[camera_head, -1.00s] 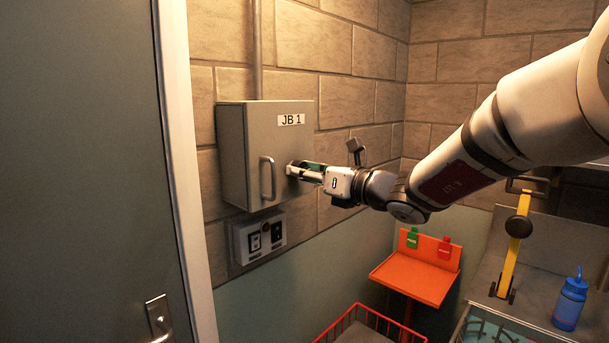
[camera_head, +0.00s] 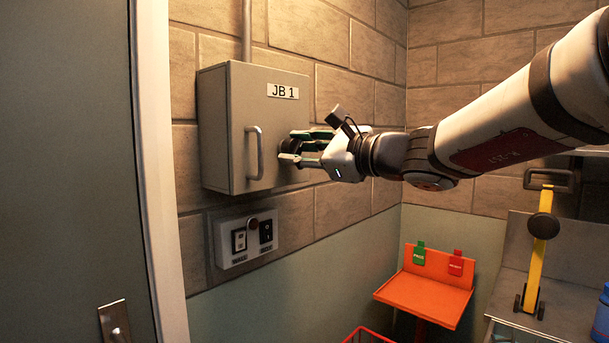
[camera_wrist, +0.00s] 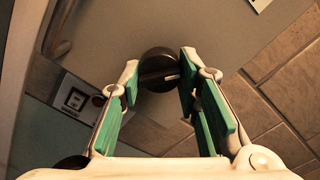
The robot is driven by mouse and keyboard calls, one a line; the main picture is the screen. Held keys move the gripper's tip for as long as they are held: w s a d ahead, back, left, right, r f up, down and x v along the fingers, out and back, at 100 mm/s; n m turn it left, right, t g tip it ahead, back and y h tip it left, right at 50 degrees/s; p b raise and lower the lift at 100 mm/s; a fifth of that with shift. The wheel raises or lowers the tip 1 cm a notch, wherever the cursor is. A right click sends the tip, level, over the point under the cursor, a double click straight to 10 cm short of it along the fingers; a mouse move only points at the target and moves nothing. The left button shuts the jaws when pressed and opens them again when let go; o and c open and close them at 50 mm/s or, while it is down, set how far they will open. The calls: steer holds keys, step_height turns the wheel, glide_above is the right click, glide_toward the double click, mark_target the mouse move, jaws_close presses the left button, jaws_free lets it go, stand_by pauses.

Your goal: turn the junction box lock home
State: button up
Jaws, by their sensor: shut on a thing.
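The grey junction box (camera_head: 222,130), labelled JB 1, is on the brick wall with its door shut and a vertical bar handle (camera_head: 254,153) on the door. The round dark lock (camera_wrist: 158,68) is on the right side of the door, with a pale mark on its face. My gripper (camera_head: 292,146) reaches in from the right and is shut on the lock, one green-padded finger on each side. In the wrist view my gripper (camera_wrist: 160,78) has its fingertips at the lock's left and right edges. In the head view the fingers partly hide the lock.
A switch panel (camera_head: 246,243) sits on the wall below the box. A grey door (camera_head: 65,170) is at the left. An orange stand (camera_head: 425,297) with green and red tags and a yellow lever (camera_head: 540,250) are at the lower right.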

steer(key=n+b, duration=0.4)
steer(key=b, duration=0.2)
steer(key=shift+f, duration=0.15)
steer(key=n+b, duration=0.3)
steer(key=b, duration=0.1)
steer(key=shift+r, duration=0.2)
steer(key=o, duration=1.2)
steer(key=shift+d, duration=0.1)
steer(key=v, duration=1.1)
steer(key=shift+s+d, duration=0.3)
